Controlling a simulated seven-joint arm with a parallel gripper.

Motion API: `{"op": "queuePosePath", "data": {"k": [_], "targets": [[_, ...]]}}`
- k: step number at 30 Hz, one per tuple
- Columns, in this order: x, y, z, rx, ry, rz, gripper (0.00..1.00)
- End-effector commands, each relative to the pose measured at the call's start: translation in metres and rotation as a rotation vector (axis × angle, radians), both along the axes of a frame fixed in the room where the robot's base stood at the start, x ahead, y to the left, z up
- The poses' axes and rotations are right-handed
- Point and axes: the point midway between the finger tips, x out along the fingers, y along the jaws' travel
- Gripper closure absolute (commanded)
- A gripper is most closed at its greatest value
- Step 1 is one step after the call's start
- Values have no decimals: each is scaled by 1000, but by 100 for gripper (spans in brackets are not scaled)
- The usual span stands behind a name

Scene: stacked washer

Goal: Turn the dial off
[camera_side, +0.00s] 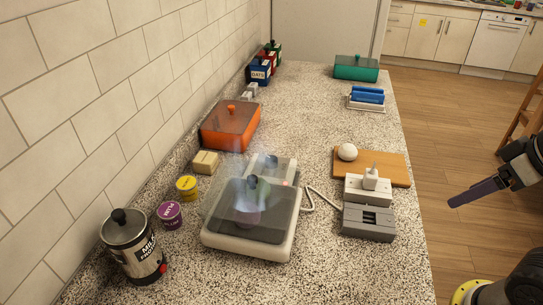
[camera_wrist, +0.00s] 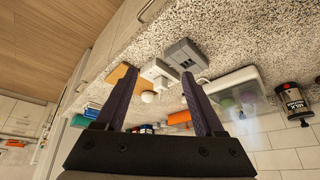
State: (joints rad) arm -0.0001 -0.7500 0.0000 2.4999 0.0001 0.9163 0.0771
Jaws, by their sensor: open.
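A white appliance (camera_side: 248,248) with a dark see-through lid (camera_side: 270,215) and a black lid knob stands on the counter, with pale vapour around it. A purple thing shows under the lid. A white cord (camera_side: 325,198) runs from it toward a grey box with slots (camera_side: 368,222) and a white block (camera_side: 367,190). I cannot make out a dial clearly in either view. The appliance also shows in the wrist view (camera_wrist: 252,84), right of my fingers. My gripper (camera_side: 452,203) is open and empty, off the counter's right side; its two dark fingers stand apart in the wrist view (camera_wrist: 160,73).
A wooden board (camera_side: 397,168) with a white ball lies behind the grey box. A milk frother (camera_side: 132,250), small tins, an orange lidded dish (camera_side: 230,128) and a green box (camera_side: 356,68) stand around. The speckled counter's front right (camera_side: 350,275) is clear.

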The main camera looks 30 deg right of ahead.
Motion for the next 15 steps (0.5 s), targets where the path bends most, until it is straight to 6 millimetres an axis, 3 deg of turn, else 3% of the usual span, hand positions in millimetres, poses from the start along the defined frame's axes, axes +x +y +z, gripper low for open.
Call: {"op": "queuePosePath", "data": {"k": [2, 7, 11, 15], "targets": [[-4, 0, 1, 37, 22, -74, 29], [7, 0, 47, 150, 9, -294, 29], [27, 2, 86, 230, 23, -446, 29], [60, 7, 129, 309, 54, -613, 29]]}}
